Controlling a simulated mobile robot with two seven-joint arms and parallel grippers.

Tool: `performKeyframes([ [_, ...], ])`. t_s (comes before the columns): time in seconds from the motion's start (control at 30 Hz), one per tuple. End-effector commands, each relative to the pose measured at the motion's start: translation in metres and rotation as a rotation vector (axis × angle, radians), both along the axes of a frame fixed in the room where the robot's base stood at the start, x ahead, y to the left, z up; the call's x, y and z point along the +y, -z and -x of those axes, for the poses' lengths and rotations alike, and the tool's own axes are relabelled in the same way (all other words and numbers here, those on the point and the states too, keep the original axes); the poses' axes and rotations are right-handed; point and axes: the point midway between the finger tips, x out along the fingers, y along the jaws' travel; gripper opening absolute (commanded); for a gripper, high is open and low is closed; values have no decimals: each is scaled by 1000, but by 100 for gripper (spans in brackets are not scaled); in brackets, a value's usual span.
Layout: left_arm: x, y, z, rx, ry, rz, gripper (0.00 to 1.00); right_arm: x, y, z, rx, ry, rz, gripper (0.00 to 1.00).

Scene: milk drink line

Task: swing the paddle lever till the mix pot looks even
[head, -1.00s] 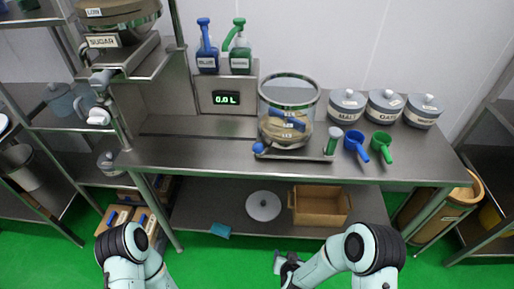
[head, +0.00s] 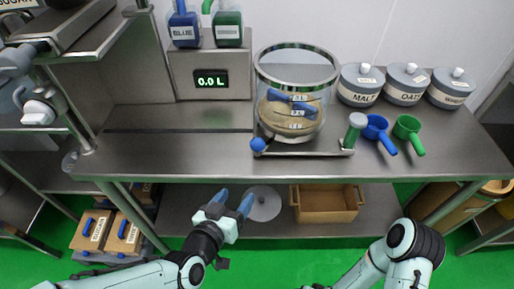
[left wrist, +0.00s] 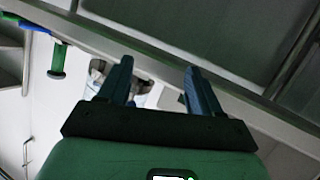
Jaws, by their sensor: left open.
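The mix pot (head: 297,112) is a clear, metal-rimmed cylinder on the bench, with tan contents and blue parts inside. Small labels sit on it, and I cannot tell how even the mix is. A blue round knob (head: 258,145) is at the left end of the low bar in front of the pot; it seems to be the paddle lever's end. A green cylinder (head: 355,128) stands at the bar's right end. My left gripper (head: 233,200) is open and empty, in front of and below the bench edge, apart from the knob. Its blue fingers (left wrist: 158,66) also show in the left wrist view. My right gripper is out of view.
Blue (head: 376,128) and green scoops (head: 406,128) lie right of the pot, with lidded jars (head: 361,85) behind. The display (head: 211,79) reads 0.0 L. The bench (head: 180,150) is clear left of the pot. A brown box (head: 325,204) and white disc (head: 262,204) are on the lower shelf.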

Motion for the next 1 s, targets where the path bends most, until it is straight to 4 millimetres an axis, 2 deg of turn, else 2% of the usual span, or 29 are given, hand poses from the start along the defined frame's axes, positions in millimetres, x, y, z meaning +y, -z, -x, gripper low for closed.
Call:
performKeyframes([
  [0.03,-3,-22,3,-82,10,23,64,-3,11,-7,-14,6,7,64],
  [0.1,-4,-50,10,-169,17,46,64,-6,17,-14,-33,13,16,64],
  [0.2,-3,-80,19,-262,20,76,64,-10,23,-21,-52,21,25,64],
  [0.3,-2,-97,25,-311,21,92,64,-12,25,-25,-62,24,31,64],
  [0.43,-2,-103,26,-325,21,95,64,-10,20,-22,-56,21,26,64],
  [0.57,-3,-105,20,-320,16,92,64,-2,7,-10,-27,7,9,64],
  [1.0,-14,-105,2,-320,25,94,64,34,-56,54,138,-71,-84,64],
])
